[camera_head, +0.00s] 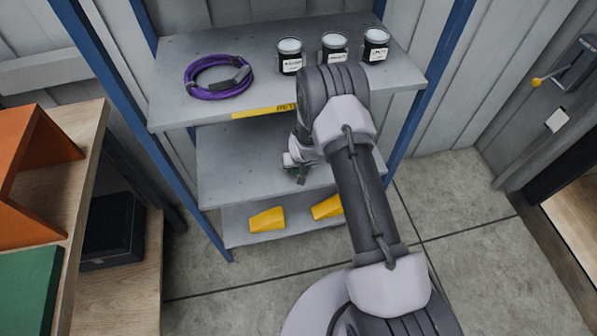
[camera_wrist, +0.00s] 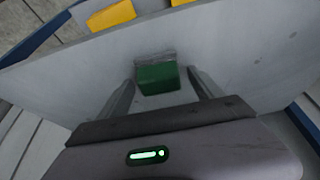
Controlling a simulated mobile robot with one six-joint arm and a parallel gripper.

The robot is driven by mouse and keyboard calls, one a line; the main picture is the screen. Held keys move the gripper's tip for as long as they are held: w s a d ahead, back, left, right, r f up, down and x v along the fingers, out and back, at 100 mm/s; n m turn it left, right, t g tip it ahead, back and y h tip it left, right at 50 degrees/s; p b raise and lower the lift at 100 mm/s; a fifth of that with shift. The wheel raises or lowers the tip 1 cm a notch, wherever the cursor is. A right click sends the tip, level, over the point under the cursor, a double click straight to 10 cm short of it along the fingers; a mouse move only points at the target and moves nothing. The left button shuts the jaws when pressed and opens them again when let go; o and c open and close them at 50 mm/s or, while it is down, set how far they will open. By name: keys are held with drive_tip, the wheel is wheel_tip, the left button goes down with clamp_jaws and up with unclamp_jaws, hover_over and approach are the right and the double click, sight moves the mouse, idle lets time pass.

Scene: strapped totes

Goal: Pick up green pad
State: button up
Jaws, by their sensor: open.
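A small green pad (camera_wrist: 158,78) with a grey strip along its far edge lies on the middle shelf in the wrist view. My gripper (camera_wrist: 161,80) is open, with one finger to the left of the pad and one to the right. The pad shows ahead of the palm, with gaps to both fingers; I cannot tell whether the fingertips are level with it. In the head view my gripper (camera_head: 298,172) is low over the middle shelf (camera_head: 232,165), and only a bit of green shows there.
The top shelf (camera_head: 185,60) overhangs, holding a purple cable coil (camera_head: 218,78) and several dark cans (camera_head: 334,48). Blue posts (camera_head: 420,95) flank the rack. Two yellow wedges (camera_head: 267,219) are on the bottom shelf. A bench with orange and green pieces (camera_head: 28,295) stands left.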

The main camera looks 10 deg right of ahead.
drive_tip(key=shift+r, duration=0.1)
drive_tip(key=shift+c, duration=0.3)
drive_tip(key=c, duration=1.2)
drive_tip(key=shift+r, duration=0.2)
drive_tip(key=shift+c, duration=0.2)
wheel_tip(320, 180, up, 4)
drive_tip(key=p, duration=0.3)
drive_tip(key=shift+f, duration=0.25)
drive_tip(key=s+b, duration=0.1)
drive_tip(key=s+f+b, duration=0.1)
drive_tip(key=b, duration=0.1)
drive_tip(key=shift+s+f+b, duration=0.1)
drive_tip(key=shift+s+b, duration=0.2)
drive_tip(key=shift+s, duration=0.05)
drive_tip(key=s+p, duration=0.1)
drive_tip(key=s, duration=0.4)
drive_tip(key=s+p, duration=0.1)
drive_tip(key=s, duration=0.4)
drive_tip(key=s+p, duration=0.2)
drive_tip(key=s, duration=0.3)
drive_tip(key=shift+s+a+r, duration=0.2)
drive_tip(key=shift+a+r, duration=0.15)
drive_tip(key=shift+r, duration=0.05)
clamp_jaws()
